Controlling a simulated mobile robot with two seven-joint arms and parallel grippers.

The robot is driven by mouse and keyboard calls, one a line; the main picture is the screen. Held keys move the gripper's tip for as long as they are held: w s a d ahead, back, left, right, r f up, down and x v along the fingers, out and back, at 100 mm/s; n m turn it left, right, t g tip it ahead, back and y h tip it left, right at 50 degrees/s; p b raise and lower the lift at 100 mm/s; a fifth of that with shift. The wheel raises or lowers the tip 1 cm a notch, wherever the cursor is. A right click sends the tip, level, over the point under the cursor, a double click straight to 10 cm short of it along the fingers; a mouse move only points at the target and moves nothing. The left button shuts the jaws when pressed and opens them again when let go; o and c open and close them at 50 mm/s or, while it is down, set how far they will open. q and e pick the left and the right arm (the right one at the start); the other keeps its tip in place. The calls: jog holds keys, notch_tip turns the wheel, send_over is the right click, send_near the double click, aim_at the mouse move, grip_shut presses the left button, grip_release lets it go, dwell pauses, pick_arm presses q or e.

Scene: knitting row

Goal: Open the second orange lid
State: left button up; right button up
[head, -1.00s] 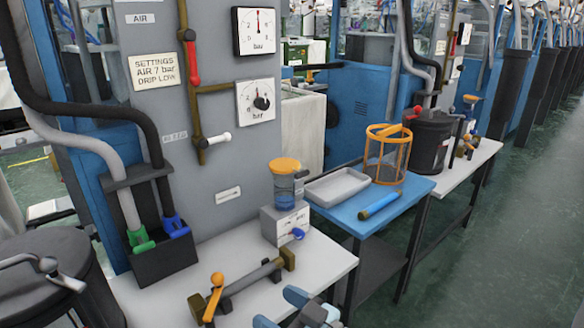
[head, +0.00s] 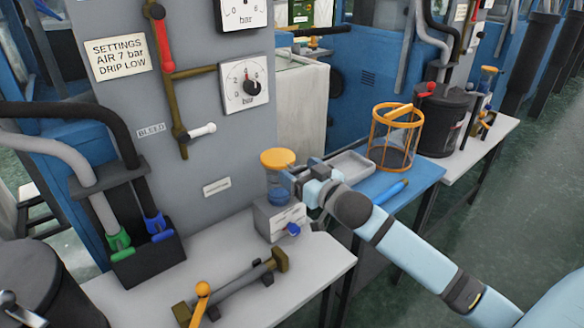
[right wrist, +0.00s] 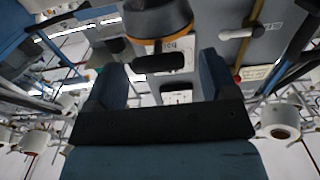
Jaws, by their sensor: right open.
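A clear jar with blue liquid (head: 279,188) and an orange lid (head: 277,158) stands on a grey block on the near white bench; the lid is on top. A smaller orange lid (head: 490,70) tops a similar jar on the far white bench. My right gripper (head: 298,178) is at the right side of the near jar, just below its lid. In the right wrist view my right gripper (right wrist: 161,72) is open, with a dark tab (right wrist: 158,63) showing between its fingers and the orange lid (right wrist: 158,22) beyond. I cannot tell whether they touch. My left gripper is not in view.
A grey tray (head: 350,168), an orange-framed basket (head: 382,140) and a blue tube (head: 391,191) are on the blue table. The grey panel (head: 190,110) with gauges stands close behind the jar.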

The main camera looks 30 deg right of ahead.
aim_at(282, 161)
jog(key=shift+w+a, duration=0.1)
jog(key=shift+w, duration=1.6)
jog(key=c, duration=1.3)
